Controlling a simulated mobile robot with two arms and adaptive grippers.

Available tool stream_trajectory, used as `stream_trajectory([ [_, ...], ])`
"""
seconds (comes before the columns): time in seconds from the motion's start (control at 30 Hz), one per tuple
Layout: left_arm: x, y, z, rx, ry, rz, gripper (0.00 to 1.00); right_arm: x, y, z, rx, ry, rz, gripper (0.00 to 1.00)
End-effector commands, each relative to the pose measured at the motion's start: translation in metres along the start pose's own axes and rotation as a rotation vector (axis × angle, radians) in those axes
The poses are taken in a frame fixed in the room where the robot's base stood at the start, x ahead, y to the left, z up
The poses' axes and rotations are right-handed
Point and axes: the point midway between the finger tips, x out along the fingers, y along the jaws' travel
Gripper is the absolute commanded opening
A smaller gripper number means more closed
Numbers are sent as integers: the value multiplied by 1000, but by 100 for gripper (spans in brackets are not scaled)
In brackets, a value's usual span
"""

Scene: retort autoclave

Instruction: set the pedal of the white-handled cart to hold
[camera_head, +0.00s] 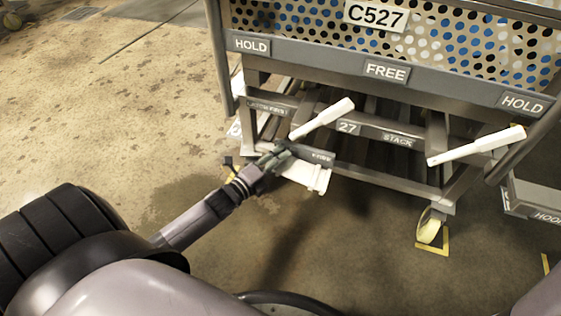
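The cart (400,138) stands at the upper right, with a perforated basket labelled C527 above a grey bar marked HOLD, FREE and HOLD from left to right. Two white handles stick out from its lower frame: a left one (322,118) and a right one (476,146), both slanting up to the right. A white plate-like piece (308,176), possibly a pedal, sits low at the cart's left corner. My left gripper (276,157) is at this piece's left end, seemingly touching or just above it. Its fingers are too small and dark to read. My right gripper is out of view.
A yellowish caster (430,228) stands under the cart's right corner, by yellow floor marks. Another grey frame (530,200) stands at the right edge. The stained concrete floor (110,100) at left is open.

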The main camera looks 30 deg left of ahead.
Motion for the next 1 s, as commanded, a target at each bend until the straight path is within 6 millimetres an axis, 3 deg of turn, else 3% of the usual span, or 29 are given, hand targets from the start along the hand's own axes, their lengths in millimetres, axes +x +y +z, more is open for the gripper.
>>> stream_trajectory([
  [0.13, 10, 1, 0, -1, 1, 0, 30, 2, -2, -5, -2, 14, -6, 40],
  [0.43, 11, 0, 0, -1, 0, 1, 29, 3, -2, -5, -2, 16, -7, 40],
  [0.87, 11, 0, 0, -1, 0, 1, 1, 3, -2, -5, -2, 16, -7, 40],
  [1.0, 11, 0, 0, -1, 0, 1, 0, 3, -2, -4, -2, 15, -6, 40],
])
